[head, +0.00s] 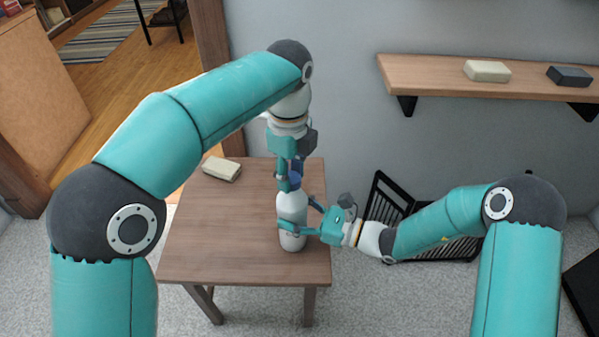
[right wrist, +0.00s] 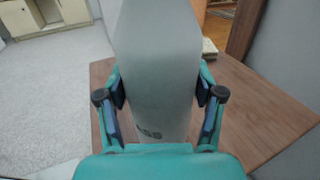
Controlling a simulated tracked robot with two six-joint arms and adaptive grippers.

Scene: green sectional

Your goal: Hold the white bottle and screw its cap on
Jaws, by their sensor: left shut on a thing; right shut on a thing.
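The white bottle (head: 292,206) stands upright on the small wooden table (head: 225,232), near its right side. My right gripper (head: 302,218) reaches in from the right and is shut around the bottle's body. In the right wrist view the bottle (right wrist: 157,75) fills the space between the two fingers of this gripper (right wrist: 160,105). My left gripper (head: 289,176) points down from above, shut on the blue cap (head: 295,179) at the top of the bottle. The fingers partly hide the cap and the bottle's neck, so I cannot tell how the cap sits on the thread.
A cream block (head: 222,169) lies at the table's back left. A wall shelf (head: 450,80) at upper right bears a pale block (head: 487,71) and a dark block (head: 569,76). A black slatted rack (head: 380,200) stands behind my right arm. The table's left half is mostly clear.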

